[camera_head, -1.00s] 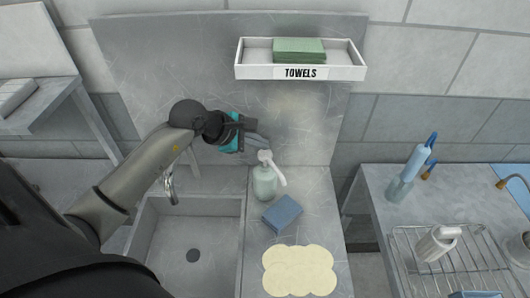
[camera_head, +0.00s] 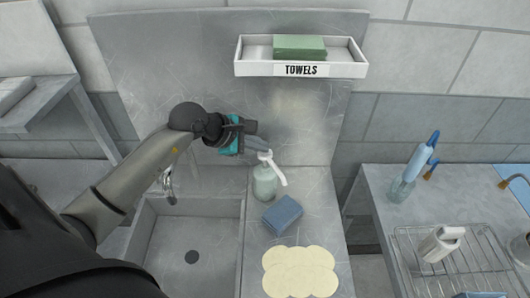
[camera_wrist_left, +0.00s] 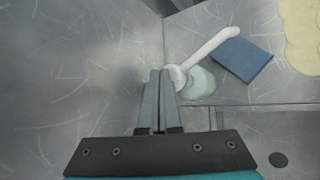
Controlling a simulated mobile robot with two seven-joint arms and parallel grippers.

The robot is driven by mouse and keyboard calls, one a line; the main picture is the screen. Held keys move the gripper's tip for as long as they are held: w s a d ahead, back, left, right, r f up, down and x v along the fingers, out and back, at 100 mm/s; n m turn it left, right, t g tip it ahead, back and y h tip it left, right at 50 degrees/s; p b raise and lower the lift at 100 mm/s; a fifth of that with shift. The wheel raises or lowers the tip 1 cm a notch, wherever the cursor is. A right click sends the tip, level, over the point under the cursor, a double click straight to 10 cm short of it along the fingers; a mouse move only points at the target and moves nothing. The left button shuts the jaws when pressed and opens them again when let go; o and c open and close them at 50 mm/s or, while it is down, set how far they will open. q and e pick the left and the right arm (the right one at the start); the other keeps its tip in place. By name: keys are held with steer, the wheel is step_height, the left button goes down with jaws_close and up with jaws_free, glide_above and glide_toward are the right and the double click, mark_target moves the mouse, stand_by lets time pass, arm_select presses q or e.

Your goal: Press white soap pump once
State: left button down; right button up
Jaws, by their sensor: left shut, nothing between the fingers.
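The soap bottle (camera_head: 264,184) is pale green and translucent. It stands upright on the steel counter right of the sink. Its white pump (camera_head: 267,160) has a long spout pointing down and right. My left gripper (camera_head: 262,146) is shut and empty, with its fingertips at or just above the pump head. In the left wrist view, the shut fingers (camera_wrist_left: 160,75) end beside the round base of the white pump (camera_wrist_left: 205,50), and the bottle (camera_wrist_left: 198,84) shows below the spout. I cannot tell whether the fingertips touch the pump. My right gripper is not in view.
A blue sponge (camera_head: 282,214) and a cream cloth-like mat (camera_head: 300,272) lie in front of the bottle. The sink (camera_head: 190,236) and its faucet (camera_head: 168,185) are to the left. A towel shelf (camera_head: 300,70) hangs above. A wire rack (camera_head: 455,262) stands at the right.

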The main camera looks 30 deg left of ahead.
arm_select(q)
steer(key=shift+f+b, duration=0.75)
steer(key=shift+f, duration=0.2)
stand_by(0.5)
steer(key=shift+r, duration=0.15)
steer(key=shift+r+p, duration=1)
steer(key=shift+r, duration=0.3)
steer(key=shift+r, duration=0.1)
steer(key=shift+r+p, duration=1.75)
steer(key=shift+r, duration=0.75)
steer(key=shift+f, duration=0.1)
